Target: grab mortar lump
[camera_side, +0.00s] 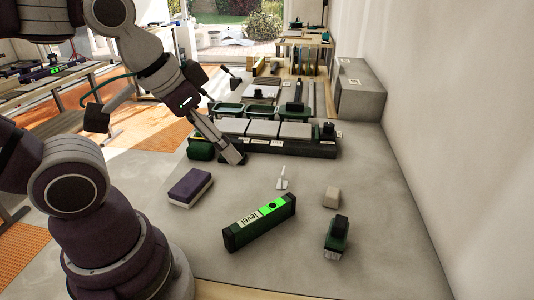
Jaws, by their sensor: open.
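A small beige block (331,197) lies on the grey worktop at right of centre; it may be the mortar lump, but I cannot be sure. My gripper (236,155) is open, pointing down and right at the near left end of a dark rack. It is well to the left of the beige block and apart from it. Nothing shows clearly between its fingers. Several green tubs (229,111) stand behind the rack; their contents are too small to make out.
The dark rack (310,148) holds grey tiles (294,131). A purple and white sponge (191,187), a green spirit level (260,222), a small trowel (282,179) and a green-handled brush (337,236) lie on the worktop (390,255). A grey box (359,92) stands by the right wall.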

